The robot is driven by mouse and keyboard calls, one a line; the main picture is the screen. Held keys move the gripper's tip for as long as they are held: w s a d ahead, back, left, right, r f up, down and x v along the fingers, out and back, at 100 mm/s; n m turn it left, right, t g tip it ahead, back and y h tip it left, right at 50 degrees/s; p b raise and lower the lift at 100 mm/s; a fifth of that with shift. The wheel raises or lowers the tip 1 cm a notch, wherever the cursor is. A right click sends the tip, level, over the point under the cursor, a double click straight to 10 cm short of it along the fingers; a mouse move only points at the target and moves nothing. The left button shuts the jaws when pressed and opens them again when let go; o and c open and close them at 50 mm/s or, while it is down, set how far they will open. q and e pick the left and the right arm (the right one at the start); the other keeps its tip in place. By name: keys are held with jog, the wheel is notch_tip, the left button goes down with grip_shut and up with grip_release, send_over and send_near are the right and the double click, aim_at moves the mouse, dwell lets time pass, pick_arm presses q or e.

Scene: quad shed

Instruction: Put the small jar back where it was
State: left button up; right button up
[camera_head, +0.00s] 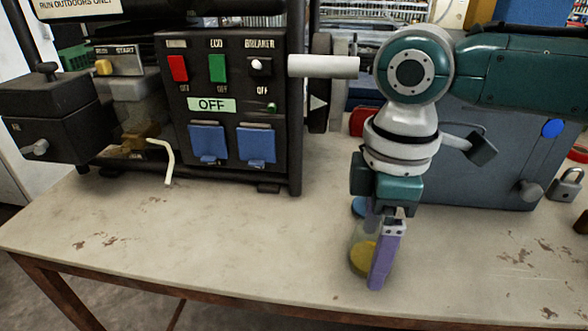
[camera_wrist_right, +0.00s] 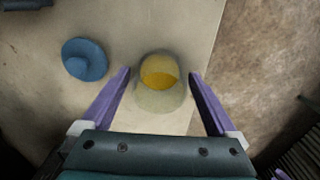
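The small jar (camera_head: 359,258) is clear glass with yellow contents and stands near the front edge of the table. It has no lid on it in the wrist view (camera_wrist_right: 160,98). My right gripper (camera_head: 376,262) points down over the jar, with its purple fingers on either side of it. In the right wrist view the fingers (camera_wrist_right: 160,76) are apart, with narrow gaps between them and the glass. The near finger partly hides the jar in the head view. A round blue lid with a knob (camera_wrist_right: 84,60) lies beside the jar. My left gripper is not in view.
A dark generator panel (camera_head: 230,130) with switches and blue socket covers stands at the back left. A grey-blue case (camera_head: 480,170) stands behind my right arm, with a padlock (camera_head: 566,185) beside it. The table's (camera_head: 220,245) front middle is clear.

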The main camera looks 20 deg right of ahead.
jog(key=shift+o, duration=0.2)
notch_tip(320, 180, up, 12)
jog(key=p, duration=0.3)
jog(key=s+a+f+m+t+y, duration=0.2)
jog(key=s+a+f+m+y, duration=0.1)
jog(key=s+a+f, duration=0.65)
jog(key=s+d+r+m+t+h, duration=0.1)
jog(key=s+d+m+h, duration=0.1)
jog(key=s+d+m, duration=0.4)
jog(key=shift+s+d+r+m+t+h, duration=0.2)
jog(key=shift+s+m+t+h, duration=0.1)
jog(key=shift+m+h, duration=0.1)
